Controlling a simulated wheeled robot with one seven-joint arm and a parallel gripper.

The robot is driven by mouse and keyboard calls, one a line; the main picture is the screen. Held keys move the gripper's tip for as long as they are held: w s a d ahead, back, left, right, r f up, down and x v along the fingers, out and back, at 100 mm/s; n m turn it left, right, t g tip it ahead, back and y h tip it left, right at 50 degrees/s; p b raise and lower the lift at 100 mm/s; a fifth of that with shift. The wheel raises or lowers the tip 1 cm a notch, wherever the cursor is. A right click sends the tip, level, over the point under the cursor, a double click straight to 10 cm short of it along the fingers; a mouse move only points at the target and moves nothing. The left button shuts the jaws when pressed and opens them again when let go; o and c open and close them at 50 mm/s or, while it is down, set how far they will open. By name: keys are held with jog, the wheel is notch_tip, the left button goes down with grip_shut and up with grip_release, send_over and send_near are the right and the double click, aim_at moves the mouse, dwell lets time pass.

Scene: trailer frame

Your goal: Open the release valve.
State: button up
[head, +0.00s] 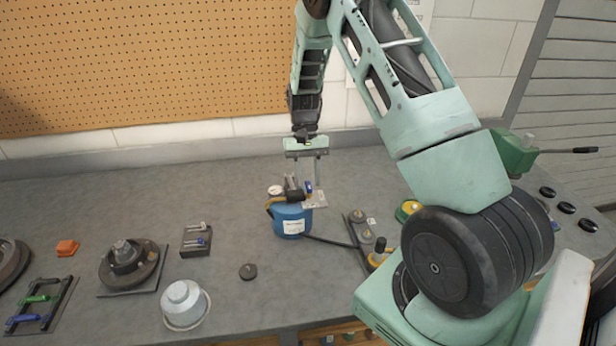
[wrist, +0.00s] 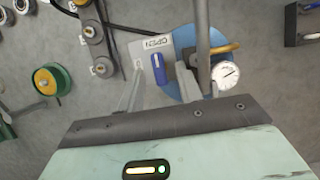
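A blue tank (head: 291,221) stands on the workbench, with a hose leaving its right side. On its top is a small plate (head: 316,200) carrying a blue lever (head: 308,187). In the wrist view the blue lever (wrist: 157,68) lies beside an upside-down "OPEN" label (wrist: 156,43). I take this lever to be the release valve. My gripper (head: 310,183) points down over the tank top. Its fingers are spread, with the lever between them in the wrist view (wrist: 170,45). Whether either finger touches the lever cannot be told.
A pressure gauge (wrist: 225,76) and a yellow-brown handle (wrist: 226,48) sit close to the right finger. A pulley plate (head: 358,228) stands right of the tank. Clear bench lies left of the tank.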

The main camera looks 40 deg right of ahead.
jog(key=b+v, duration=0.3)
jog(key=v, duration=1.4)
jog(key=shift+w+r, duration=0.15)
jog(key=s+a+n+t, duration=0.1)
jog(key=s+a+n, duration=0.25)
jog(key=a, duration=0.95)
jog(key=s+a+n, duration=0.3)
jog(key=s+a, duration=0.2)
jog(key=a, duration=0.8)
jog(key=s+a+f+n+t, duration=0.1)
jog(key=s+a+n, duration=0.1)
jog(key=s, duration=0.5)
jog(key=s+a+f+n+h, duration=0.1)
jog(key=s+a+f+n, duration=0.1)
jog(key=s+a, duration=0.3)
jog(key=s+a+f+n+t, duration=0.1)
jog(key=s+a+n, duration=0.2)
jog(key=s, duration=0.7)
jog(key=shift+a+f+n+t+h, duration=0.3)
jog(key=shift+a+n+h, duration=0.1)
jog(key=shift+n, duration=0.15)
